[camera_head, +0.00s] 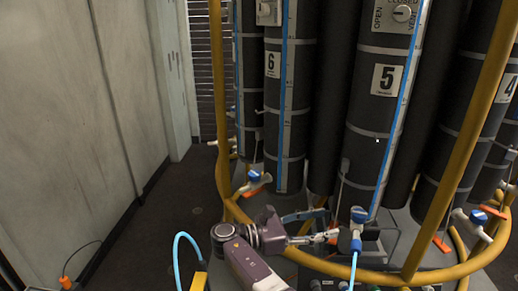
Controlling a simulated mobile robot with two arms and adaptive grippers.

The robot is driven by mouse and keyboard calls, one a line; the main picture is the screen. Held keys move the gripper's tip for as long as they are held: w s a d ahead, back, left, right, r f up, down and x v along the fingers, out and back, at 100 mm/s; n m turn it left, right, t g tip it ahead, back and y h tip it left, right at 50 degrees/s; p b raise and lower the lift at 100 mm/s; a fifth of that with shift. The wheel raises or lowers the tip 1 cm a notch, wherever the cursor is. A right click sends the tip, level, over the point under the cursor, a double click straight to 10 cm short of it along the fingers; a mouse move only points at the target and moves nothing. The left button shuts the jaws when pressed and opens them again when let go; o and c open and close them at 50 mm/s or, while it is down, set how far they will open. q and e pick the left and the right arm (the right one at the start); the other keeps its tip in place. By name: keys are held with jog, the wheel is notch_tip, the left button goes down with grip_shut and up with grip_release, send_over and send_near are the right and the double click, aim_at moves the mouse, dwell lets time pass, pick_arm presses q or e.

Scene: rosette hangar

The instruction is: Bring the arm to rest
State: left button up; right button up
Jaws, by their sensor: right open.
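My right arm comes up from the bottom of the head view, and my right gripper (332,226) points to the right at the foot of the column marked 5 (377,125). Its jaws are open. Its tips are close to a blue-capped valve (358,216) with a light blue hose running down from it. I cannot tell whether the tips touch the valve. Nothing shows held in the jaws. My left gripper is not in view.
A yellow tubular rail (340,268) curves around the base, with uprights rising at both sides. Dark columns marked 6 (287,100) and 4 (492,110) stand behind it. More valves (254,181) sit low by the columns. Dark floor (185,205) is free at left, beside a pale wall (65,120).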

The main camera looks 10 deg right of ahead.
jog(key=s+d+f+m+y, duration=0.1)
jog(key=s+f+m+y, duration=0.35)
jog(key=s+f, duration=0.65)
jog(key=s+d+f+m+y, duration=0.1)
jog(key=s+f+m+y, duration=0.4)
jog(key=f, duration=0.9)
jog(key=s+a+r+m+t+y, duration=0.1)
jog(key=s+a+r+m+y, duration=0.25)
jog(key=s, duration=0.45)
jog(key=s+a+r+m+t+y, duration=0.1)
jog(key=s+a+r+m+y, duration=0.1)
jog(key=s+a+m+y, duration=0.45)
jog(key=s+d+f+n+g+h, duration=0.1)
jog(key=s+f, duration=0.1)
jog(key=f, duration=1.2)
jog(key=s+d+f+n+h, duration=0.1)
jog(key=s+d+f+n, duration=0.1)
jog(key=f, duration=1.1)
jog(key=s+d+f+g, duration=0.1)
jog(key=s+d+f, duration=0.1)
jog(key=s+f, duration=1.4)
jog(key=shift+s+d+b, duration=0.3)
jog(key=shift+s+b, duration=0.1)
jog(key=shift+s, duration=0.1)
jog(key=shift+f, duration=0.1)
